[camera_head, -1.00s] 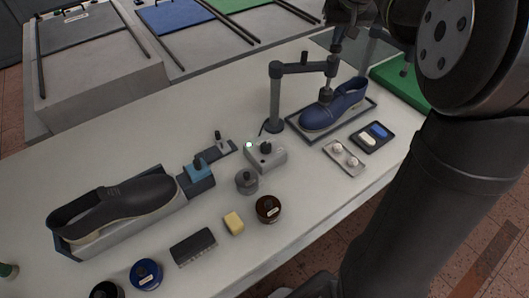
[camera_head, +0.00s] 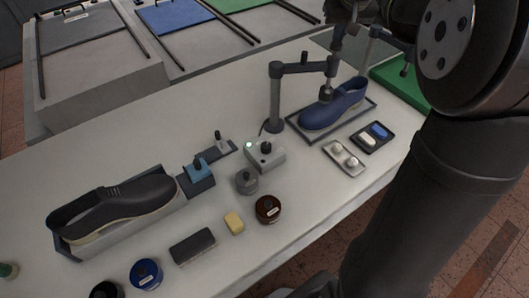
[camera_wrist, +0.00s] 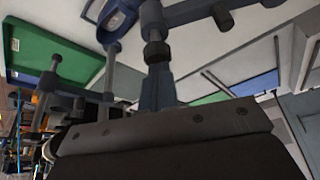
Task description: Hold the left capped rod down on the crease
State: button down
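The blue shoe (camera_head: 345,104) lies on a dark-edged tray (camera_head: 309,136). The left capped rod (camera_head: 328,88) hangs from the arm of the left post (camera_head: 275,100), with its lower end at the shoe's upper; exact contact with the crease is unclear. My gripper (camera_head: 337,46) is above this rod. In the wrist view, my gripper's fingers (camera_wrist: 157,88) look shut together, just at the rod's dark cap (camera_wrist: 157,52). I cannot tell whether they touch it. A second rod (camera_wrist: 109,72) stands to the left in the wrist view, beside part of the blue shoe (camera_wrist: 117,20).
A grey box (camera_head: 265,156) with a green light stands left of the shoe. Two small trays (camera_head: 344,158) (camera_head: 373,139) lie in front of it. A black shoe (camera_head: 115,205), tins and a yellow block (camera_head: 234,222) are further left. My arm fills the right side.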

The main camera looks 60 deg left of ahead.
jog(key=shift+r, duration=2.35)
jog(key=shift+f, duration=1.15)
